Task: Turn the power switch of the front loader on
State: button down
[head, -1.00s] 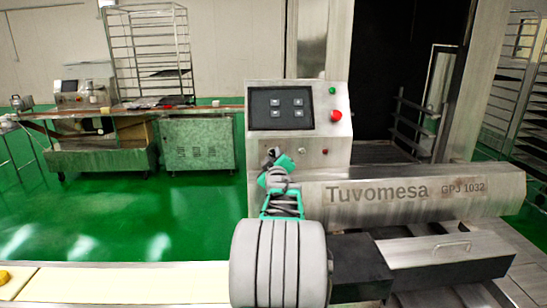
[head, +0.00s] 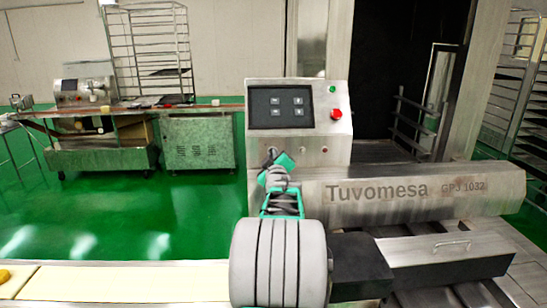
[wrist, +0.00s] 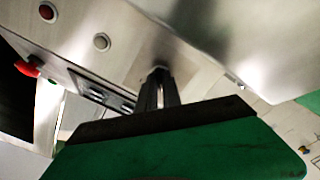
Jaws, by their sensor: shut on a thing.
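The front loader (head: 437,191) is a steel machine marked "Tuvomesa" with an upright control panel (head: 257,138). My gripper (head: 272,154) is at the lower left of this panel, its fingers touching or almost touching the steel. In the wrist view its two dark fingers (wrist: 158,76) are close together, shut on the power switch at the panel face. The switch itself is hidden by the fingers, so its turned position cannot be seen. A pale round button (wrist: 101,41) and a red one (wrist: 47,12) sit in line beside it.
Above the fingers are a dark screen (head: 281,107), a green button (head: 332,89) and a red emergency stop (head: 337,114). A cream conveyor belt (head: 130,282) runs along the front left. Green floor (head: 150,215) is open at left.

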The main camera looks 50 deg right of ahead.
jog(key=shift+f+m+b, duration=0.15)
jog(key=shift+m+b, duration=0.15)
jog(key=shift+b, duration=0.15)
jog(key=m+b, duration=0.2)
jog(key=b, duration=0.1)
jog(key=shift+f, duration=0.15)
jog(key=m+b, duration=0.5)
jog(key=shift+m, duration=0.4)
jog(key=m+b, duration=0.3)
jog(key=m, duration=0.2)
jog(key=shift+r, duration=0.2)
jog(key=shift+r+m+b, duration=0.15)
jog(key=shift+m+b, duration=0.65)
jog(key=shift+m, duration=1.4)
jog(key=c, duration=1.5)
grip_release()
